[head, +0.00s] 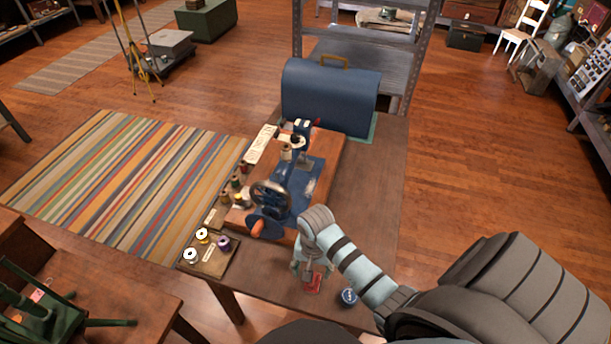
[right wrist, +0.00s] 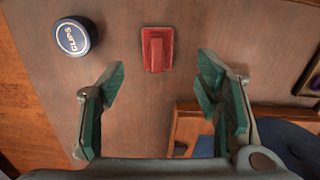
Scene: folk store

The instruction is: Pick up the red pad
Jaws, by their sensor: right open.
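The red pad (head: 312,284) lies on the wooden table near its front edge. It also shows in the right wrist view (right wrist: 158,49), flat on the table with a raised red strip along its middle. My right gripper (head: 305,268) is above the pad in the head view. In the right wrist view the right gripper (right wrist: 158,80) is open, with its green-padded fingers apart and nothing between them. The pad lies just beyond the fingertips, roughly centred between them. My left gripper is not in view.
A round blue tin (head: 349,297) stands close to the pad. A blue sewing machine (head: 290,190) on a wooden base stands behind. A tray of spools (head: 212,262) is at the left, and a blue case (head: 330,98) is at the table's far end. The table's right side is clear.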

